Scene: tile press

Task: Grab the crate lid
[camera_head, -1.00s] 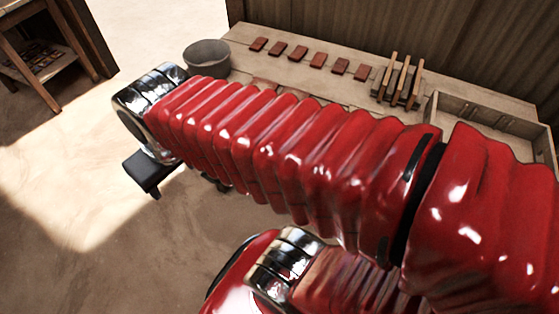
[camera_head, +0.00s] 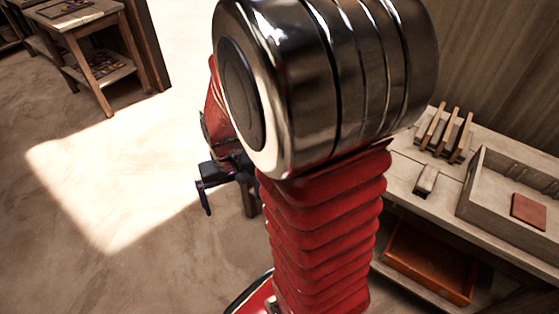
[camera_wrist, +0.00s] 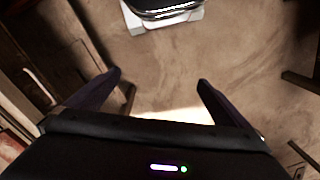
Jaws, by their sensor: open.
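I cannot make out a crate lid in either current view; my arm hides much of the middle of the head view. An open wooden crate-like box (camera_head: 480,205) stands on the bench at the right, with a red tile (camera_head: 529,209) inside it and no lid on it. My gripper (camera_wrist: 158,78) is open and empty in the wrist view, with its two dark fingers spread over bare floor. In the head view it shows only partly, left of my arm, apart from the bench.
The wooden bench (camera_head: 411,188) holds a rack of upright slats (camera_head: 445,135) and a small block (camera_head: 427,180). An orange-brown box (camera_head: 430,262) sits on the shelf below. A small wooden table (camera_head: 75,22) stands upper left. Sunlit floor between them is clear.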

